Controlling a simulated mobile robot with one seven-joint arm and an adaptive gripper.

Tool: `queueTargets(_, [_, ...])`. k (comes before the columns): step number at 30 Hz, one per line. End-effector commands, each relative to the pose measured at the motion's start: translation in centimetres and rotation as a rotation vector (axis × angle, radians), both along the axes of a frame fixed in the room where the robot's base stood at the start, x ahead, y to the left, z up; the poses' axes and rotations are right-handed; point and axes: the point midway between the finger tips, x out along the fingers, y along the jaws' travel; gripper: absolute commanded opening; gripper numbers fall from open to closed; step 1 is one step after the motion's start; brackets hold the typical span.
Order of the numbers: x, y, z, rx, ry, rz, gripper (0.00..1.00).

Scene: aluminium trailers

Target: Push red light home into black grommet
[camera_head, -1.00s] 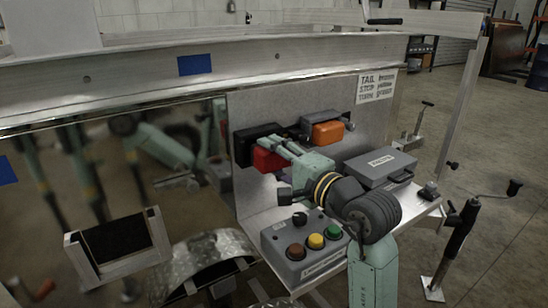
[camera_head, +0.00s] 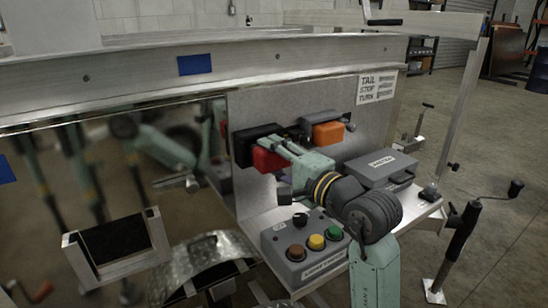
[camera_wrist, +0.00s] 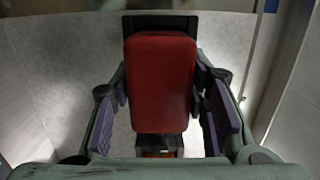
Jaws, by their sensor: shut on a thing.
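The red light (camera_head: 268,160) is a red block at the left of the metal panel, and it fills the middle of the wrist view (camera_wrist: 160,82). The black grommet (camera_head: 256,136) is a dark block on the panel just behind and above the light; its dark edge also shows behind the light in the wrist view (camera_wrist: 150,22). My gripper (camera_head: 278,154) is shut on the red light, with purple finger pads (camera_wrist: 214,105) at its sides. Whether the light is seated in the grommet is hidden by the light itself.
An orange light (camera_head: 328,132) sits in a grey holder to the right. A grey case (camera_head: 380,168) and a control box (camera_head: 304,246) with coloured buttons stand on the metal shelf. A label sheet (camera_head: 377,88) is on the panel. A fender (camera_head: 200,262) lies lower left.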

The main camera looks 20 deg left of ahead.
Motion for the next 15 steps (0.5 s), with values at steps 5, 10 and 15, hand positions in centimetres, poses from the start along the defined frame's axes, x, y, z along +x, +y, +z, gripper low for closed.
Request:
queueTargets(5, [0.23, 0.35, 0.03, 0.0, -0.001, 0.001, 0.09])
queueTargets(10, [0.54, 0.66, 0.01, 0.001, -0.001, 0.0, 0.09])
queueTargets(15, [0.81, 0.97, -0.01, 0.0, 0.0, -0.001, 0.09])
